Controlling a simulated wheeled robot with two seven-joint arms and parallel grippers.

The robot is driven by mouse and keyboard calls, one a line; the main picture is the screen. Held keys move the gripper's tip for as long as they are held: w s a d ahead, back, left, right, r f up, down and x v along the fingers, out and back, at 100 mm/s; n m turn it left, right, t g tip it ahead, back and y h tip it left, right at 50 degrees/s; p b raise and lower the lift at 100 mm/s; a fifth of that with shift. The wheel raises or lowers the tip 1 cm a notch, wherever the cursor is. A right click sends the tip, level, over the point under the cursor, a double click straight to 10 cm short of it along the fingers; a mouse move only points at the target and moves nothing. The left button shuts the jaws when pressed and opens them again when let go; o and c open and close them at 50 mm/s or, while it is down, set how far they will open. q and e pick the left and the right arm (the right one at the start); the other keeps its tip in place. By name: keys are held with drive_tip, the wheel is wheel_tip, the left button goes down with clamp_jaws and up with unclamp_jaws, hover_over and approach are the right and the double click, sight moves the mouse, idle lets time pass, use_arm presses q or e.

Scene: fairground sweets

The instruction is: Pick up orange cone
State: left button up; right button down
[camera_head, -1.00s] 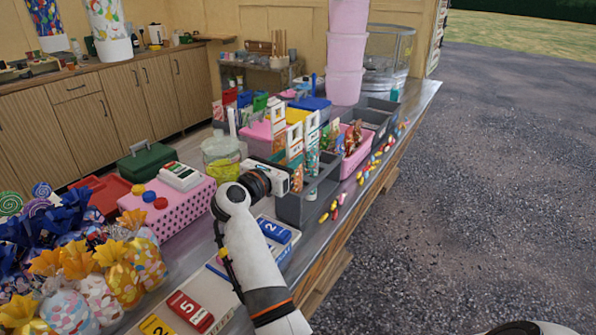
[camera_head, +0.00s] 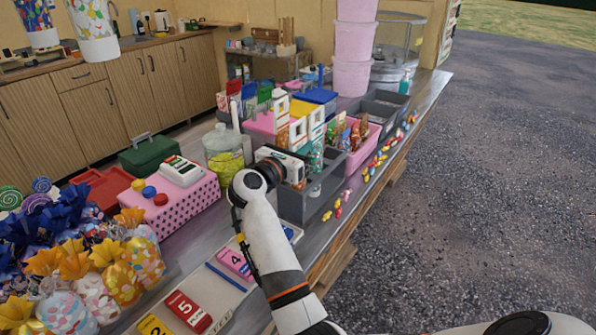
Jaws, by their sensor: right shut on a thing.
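My right gripper (camera_head: 298,168) is at the near-left end of a grey divided bin (camera_head: 295,207) on the counter. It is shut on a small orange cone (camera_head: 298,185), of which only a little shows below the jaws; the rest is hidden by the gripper. A teal patterned cone (camera_head: 316,158) stands upright in the bin just right of the gripper. My left gripper is not in view.
A pink bin (camera_head: 362,160) with brownish sweets stands behind the grey bin. Small wrapped sweets (camera_head: 366,175) lie along the counter's right edge. A lidded jar (camera_head: 223,150) and pink dotted box (camera_head: 185,205) stand left. Numbered tags (camera_head: 188,312) lie in front.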

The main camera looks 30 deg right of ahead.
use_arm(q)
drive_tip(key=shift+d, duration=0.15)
use_arm(e)
drive_tip(key=shift+f, duration=0.1)
drive_tip(key=shift+r, duration=0.55)
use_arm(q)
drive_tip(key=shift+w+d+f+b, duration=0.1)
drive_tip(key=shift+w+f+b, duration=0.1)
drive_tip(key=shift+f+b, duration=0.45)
use_arm(e)
wheel_tip(320, 180, up, 17)
use_arm(q)
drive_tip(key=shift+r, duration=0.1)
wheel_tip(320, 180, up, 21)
drive_tip(key=p, duration=2.1)
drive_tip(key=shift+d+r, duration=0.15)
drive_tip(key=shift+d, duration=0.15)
use_arm(e)
wheel_tip(320, 180, up, 18)
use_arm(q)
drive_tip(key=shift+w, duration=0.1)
use_arm(e)
drive_tip(key=shift+w, duration=0.1)
drive_tip(key=shift+d+f, duration=0.1)
